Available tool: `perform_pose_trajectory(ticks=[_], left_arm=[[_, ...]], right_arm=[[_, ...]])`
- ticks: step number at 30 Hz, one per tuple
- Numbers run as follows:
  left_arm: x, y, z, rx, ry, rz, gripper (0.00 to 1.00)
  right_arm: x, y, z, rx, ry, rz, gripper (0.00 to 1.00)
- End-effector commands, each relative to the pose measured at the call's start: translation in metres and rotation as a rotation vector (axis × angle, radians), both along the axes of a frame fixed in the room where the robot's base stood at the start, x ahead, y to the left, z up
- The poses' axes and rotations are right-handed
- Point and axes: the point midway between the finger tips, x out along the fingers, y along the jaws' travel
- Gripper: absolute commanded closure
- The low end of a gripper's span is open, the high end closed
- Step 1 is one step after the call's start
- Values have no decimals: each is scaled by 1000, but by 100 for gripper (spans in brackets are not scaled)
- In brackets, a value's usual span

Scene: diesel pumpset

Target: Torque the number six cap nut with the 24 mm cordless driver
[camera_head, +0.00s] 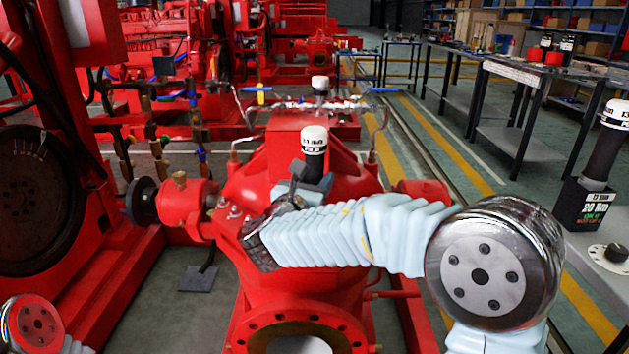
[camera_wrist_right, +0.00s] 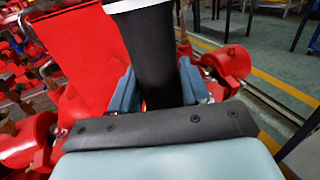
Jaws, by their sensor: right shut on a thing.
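The cordless driver (camera_head: 314,143) has a black body and a white top with a small label that I cannot read with certainty. It stands roughly upright over the red pump casing (camera_head: 262,165) in the head view. My right gripper (camera_head: 308,188) is shut on its black body. In the right wrist view, the blue-grey jaws of my right gripper (camera_wrist_right: 158,85) sit on both sides of the driver (camera_wrist_right: 156,50). The driver's lower end is hidden, so I cannot tell whether it touches a nut. I cannot pick out the number six cap nut. My left gripper is out of view.
A second black driver with a white top (camera_head: 606,140) stands on a dark holder (camera_head: 585,205) at the right. A thin pipe with a blue-handled valve (camera_head: 260,91) crosses behind the casing. Red machinery crowds the left. A yellow-lined aisle (camera_head: 445,130) is clear at the right.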

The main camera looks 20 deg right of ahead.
Motion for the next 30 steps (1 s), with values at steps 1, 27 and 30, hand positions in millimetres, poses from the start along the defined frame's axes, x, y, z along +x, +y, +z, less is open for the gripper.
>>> perform_pose_trajectory(ticks=[1,27,30], left_arm=[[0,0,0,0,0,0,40],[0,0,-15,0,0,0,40],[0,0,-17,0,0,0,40]], right_arm=[[0,0,1,0,-3,0,100],[0,0,-18,0,-2,0,100],[0,0,-21,0,-2,0,100]])
